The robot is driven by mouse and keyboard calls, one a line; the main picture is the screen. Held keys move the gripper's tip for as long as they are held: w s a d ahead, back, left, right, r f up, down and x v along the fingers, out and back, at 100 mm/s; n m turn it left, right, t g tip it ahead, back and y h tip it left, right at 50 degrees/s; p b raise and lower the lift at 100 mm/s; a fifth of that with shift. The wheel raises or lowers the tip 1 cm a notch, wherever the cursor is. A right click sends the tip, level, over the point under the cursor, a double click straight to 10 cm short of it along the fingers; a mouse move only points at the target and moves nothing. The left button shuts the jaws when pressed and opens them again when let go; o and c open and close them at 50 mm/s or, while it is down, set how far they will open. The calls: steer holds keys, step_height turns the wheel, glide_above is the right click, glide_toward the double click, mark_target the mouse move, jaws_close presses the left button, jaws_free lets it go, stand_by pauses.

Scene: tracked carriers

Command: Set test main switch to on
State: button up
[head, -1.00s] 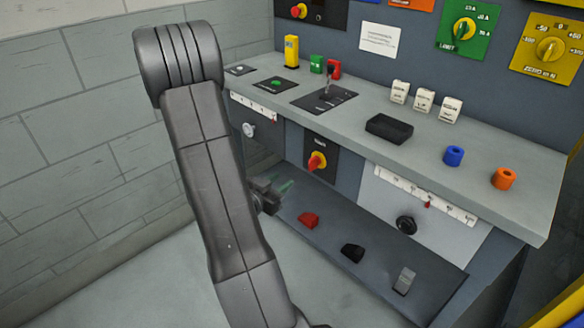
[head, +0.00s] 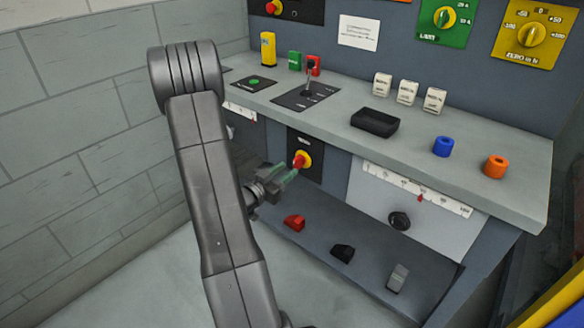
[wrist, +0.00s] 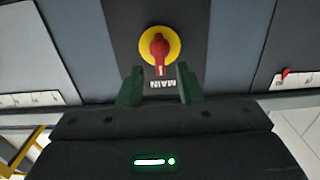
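The main switch (head: 302,160) is a red handle on a yellow disc, set in a dark panel on the front of the bench. In the wrist view the main switch (wrist: 159,47) sits upper centre, with the label "MAIN" upside down below it. Its red handle lies along the picture's vertical, with a pale mark at the lower end. My gripper (head: 285,174) is just in front of the switch and to its left in the head view. In the wrist view my gripper (wrist: 159,85) is open, its two green fingers apart and empty, short of the handle.
A slider scale (head: 418,190) with a knob (head: 399,221) below is to the right. Red (head: 294,222), black (head: 343,253) and grey (head: 397,278) pieces lie on the lower shelf. The bench top (head: 470,195) overhangs the switch. A wall (head: 70,130) stands left.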

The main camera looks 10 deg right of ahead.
mark_target(294, 165)
steer(key=shift+x, duration=1.85)
jaws_close()
